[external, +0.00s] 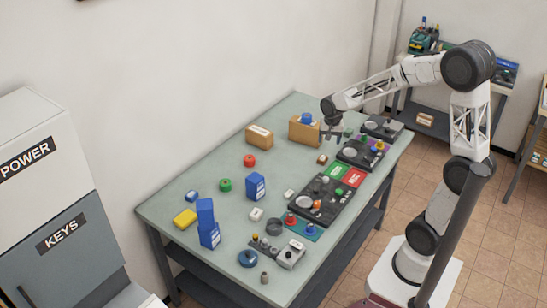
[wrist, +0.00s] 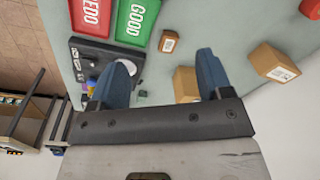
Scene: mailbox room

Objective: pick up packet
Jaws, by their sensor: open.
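Several brown, packet-like boxes are on the table; I cannot tell which one the task calls the packet. A small one with a pale label (external: 322,159) lies near the green tray, and in the wrist view (wrist: 168,42) it is ahead of the fingertips. A larger box (external: 304,134) with a blue piece at its top stands near the far edge; the wrist view shows it (wrist: 185,85) partly hidden by the right finger. Another brown box (external: 259,136) is farther left. My gripper (external: 333,136) is open and empty above the table, its blue fingers (wrist: 165,60) spread.
Green and red trays (external: 338,170) and dark fixture panels (external: 321,200) line the right side of the table (external: 215,172). Blue boxes (external: 256,186), a yellow block (external: 185,218) and red and green round pieces stand left. The wall is close behind the far edge.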

